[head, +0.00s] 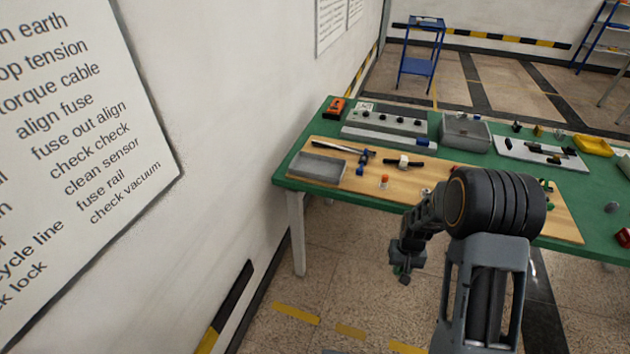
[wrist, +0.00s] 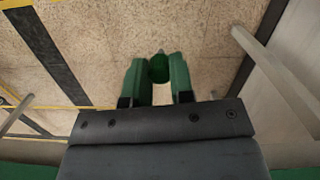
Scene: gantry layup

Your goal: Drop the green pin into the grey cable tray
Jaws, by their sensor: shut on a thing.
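My gripper (head: 402,274) hangs in front of the table's near edge, over the floor, in the head view. In the wrist view my gripper (wrist: 157,75) has its two green fingers shut on a dark green pin (wrist: 158,69), whose small greyish tip shows past the fingertips. In the head view the pin is too small to make out clearly.
The green table (head: 300,150) carries a wooden board (head: 375,188) with a dark-handled tool, blue clamp pieces and a small orange-topped part (head: 384,181). Behind are a grey box (head: 465,133), a long grey-blue rail (head: 388,138) and a yellow tray (head: 592,146). A wall stands left.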

